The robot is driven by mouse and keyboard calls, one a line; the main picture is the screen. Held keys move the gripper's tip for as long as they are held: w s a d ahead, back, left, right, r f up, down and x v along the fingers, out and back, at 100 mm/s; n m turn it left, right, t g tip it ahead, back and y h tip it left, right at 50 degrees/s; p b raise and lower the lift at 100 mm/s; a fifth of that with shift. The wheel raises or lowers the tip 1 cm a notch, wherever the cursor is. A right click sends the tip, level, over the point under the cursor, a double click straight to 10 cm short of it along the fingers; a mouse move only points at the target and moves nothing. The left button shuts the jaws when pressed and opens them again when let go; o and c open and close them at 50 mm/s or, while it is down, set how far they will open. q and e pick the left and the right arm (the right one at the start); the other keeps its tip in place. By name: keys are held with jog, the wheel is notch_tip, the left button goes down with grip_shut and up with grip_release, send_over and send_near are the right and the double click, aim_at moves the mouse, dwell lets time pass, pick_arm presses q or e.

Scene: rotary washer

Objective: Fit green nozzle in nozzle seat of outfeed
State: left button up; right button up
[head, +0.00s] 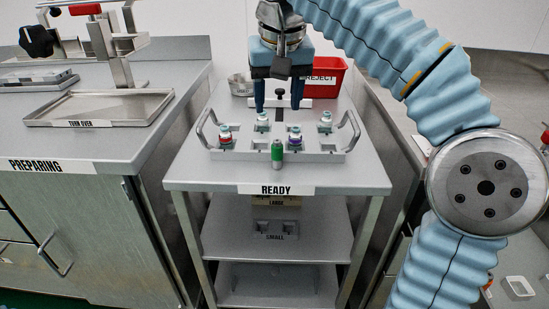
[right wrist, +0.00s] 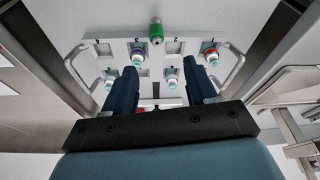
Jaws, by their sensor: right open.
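The green nozzle (head: 277,154), a small cylinder with a grey top, stands upright at the front edge of the grey carrier tray (head: 310,156) on the READY cart. It also shows in the right wrist view (right wrist: 156,33), at the tray's edge. My right gripper (head: 278,97) hangs fingers-down over the back of the tray, behind the green nozzle and apart from it. Its two blue fingers are spread and empty, as the right wrist view (right wrist: 160,72) also shows. I cannot make out the outfeed or its nozzle seat. My left gripper is out of view.
Several white-topped fittings with coloured rings, such as a red-ringed one (head: 225,139), sit in the tray between two upright handles. A red REJECT bin (head: 322,76) and a metal cup (head: 241,85) stand behind. Left is the PREPARING counter (head: 90,150) with a TURN OVER tray (head: 62,112).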

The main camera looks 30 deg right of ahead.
aim_at(278, 141)
jog(key=b+x, duration=0.1)
jog(key=x, duration=0.5)
jog(key=shift+d+f+b, duration=0.1)
jog(key=shift+f+b, duration=0.3)
jog(key=x, duration=0.3)
jog(key=b+x, duration=0.1)
jog(key=x, duration=0.1)
jog(key=shift+d+f, duration=0.3)
jog(key=shift+f, duration=0.05)
jog(key=shift+c, duration=0.5)
grip_shut()
